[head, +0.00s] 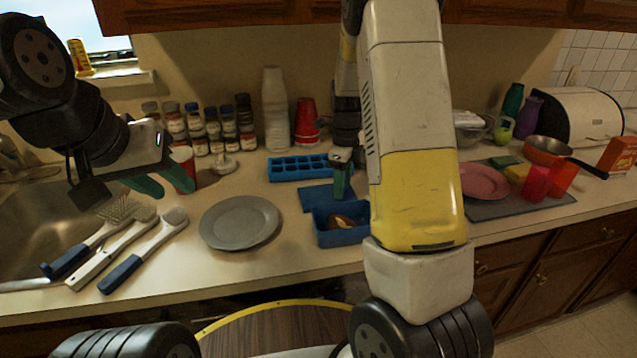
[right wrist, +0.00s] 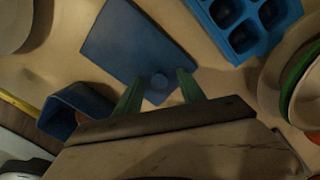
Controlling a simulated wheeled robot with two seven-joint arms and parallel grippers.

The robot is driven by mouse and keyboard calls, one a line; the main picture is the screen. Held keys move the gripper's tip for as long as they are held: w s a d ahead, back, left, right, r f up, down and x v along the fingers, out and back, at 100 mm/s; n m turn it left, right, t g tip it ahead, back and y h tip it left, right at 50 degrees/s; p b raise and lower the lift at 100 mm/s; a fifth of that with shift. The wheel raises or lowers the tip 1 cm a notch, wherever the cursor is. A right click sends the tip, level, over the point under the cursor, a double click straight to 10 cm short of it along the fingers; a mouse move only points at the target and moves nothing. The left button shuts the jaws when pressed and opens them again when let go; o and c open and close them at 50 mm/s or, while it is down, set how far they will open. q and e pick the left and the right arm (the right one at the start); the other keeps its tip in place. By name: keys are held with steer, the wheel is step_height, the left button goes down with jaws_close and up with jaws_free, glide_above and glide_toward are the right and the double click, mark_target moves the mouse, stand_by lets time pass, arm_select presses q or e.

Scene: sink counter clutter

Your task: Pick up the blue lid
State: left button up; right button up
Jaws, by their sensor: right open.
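The blue lid (head: 317,198) lies flat on the counter between the ice tray and the blue container. In the right wrist view the lid (right wrist: 130,45) shows as a flat blue rectangle with a round knob near its lower edge. My right gripper (head: 342,196) points down at the lid's right end. In the right wrist view its green fingers (right wrist: 158,88) are apart, one on each side of the knob, with nothing held. My left gripper (head: 163,185) is above the counter by the sink, near a red cup; its fingers are partly hidden.
The open blue container (head: 338,236) with a brownish item inside stands in front of the lid. The blue ice tray (head: 298,167) lies just behind it. A grey plate (head: 240,222) is to the left, brushes (head: 120,240) further left. Cups and spice jars (head: 213,130) line the wall.

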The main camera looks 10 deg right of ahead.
steer(key=shift+c, duration=0.2)
jaws_close()
steer(key=shift+r, duration=0.15)
